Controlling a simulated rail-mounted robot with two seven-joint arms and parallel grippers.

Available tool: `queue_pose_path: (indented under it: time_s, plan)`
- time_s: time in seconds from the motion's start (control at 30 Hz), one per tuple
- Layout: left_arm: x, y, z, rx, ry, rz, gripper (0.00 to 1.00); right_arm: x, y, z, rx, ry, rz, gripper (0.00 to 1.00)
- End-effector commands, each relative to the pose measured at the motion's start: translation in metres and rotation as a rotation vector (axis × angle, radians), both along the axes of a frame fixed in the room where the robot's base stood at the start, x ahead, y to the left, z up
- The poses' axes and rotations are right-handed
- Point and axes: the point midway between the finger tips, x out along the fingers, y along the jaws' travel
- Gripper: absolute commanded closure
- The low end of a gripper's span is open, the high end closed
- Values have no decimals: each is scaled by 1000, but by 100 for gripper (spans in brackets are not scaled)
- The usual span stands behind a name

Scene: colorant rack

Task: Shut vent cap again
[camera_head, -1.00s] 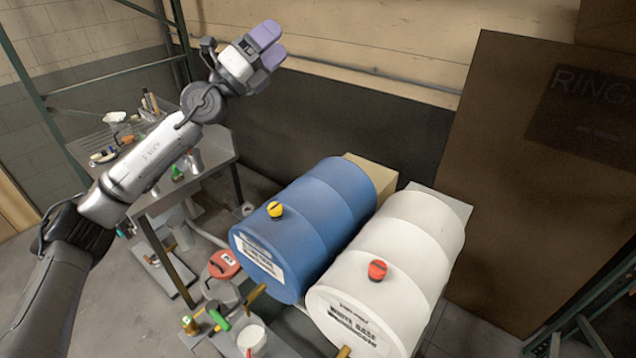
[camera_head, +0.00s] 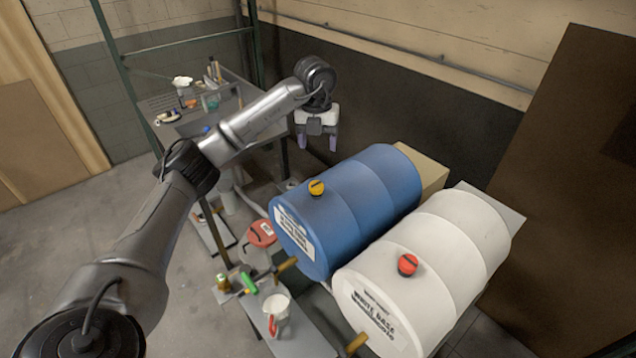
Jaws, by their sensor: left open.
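A yellow vent cap (camera_head: 316,187) sits on top of the blue drum (camera_head: 362,205), near its labelled front end. A red vent cap (camera_head: 408,264) sits on top of the white drum (camera_head: 445,262), likewise near its front. I cannot tell from here whether either cap is open or shut. My left gripper (camera_head: 317,143) points down, open and empty, above and behind the yellow cap and apart from both drums. My right gripper is not in view.
A metal table (camera_head: 160,102) with small items stands at the back left. A red-lidded container (camera_head: 262,234), a white pail (camera_head: 276,308) and small tools stand before the drums. A brown panel (camera_head: 570,170) stands at right.

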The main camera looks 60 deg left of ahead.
Motion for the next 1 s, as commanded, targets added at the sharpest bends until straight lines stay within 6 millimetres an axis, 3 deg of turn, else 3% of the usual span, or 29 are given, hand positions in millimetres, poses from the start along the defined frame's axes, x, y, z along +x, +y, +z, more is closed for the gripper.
queue_pose_path:
  time_s: [0.27, 0.7, 1.0]
  plan:
    - [-6, 0, -14, 1, 42, 86, 31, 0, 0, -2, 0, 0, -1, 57]
    - [-7, 0, -91, 2, 40, 84, 31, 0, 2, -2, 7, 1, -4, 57]
    - [-6, 0, -128, 0, 38, 83, 31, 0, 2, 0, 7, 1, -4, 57]
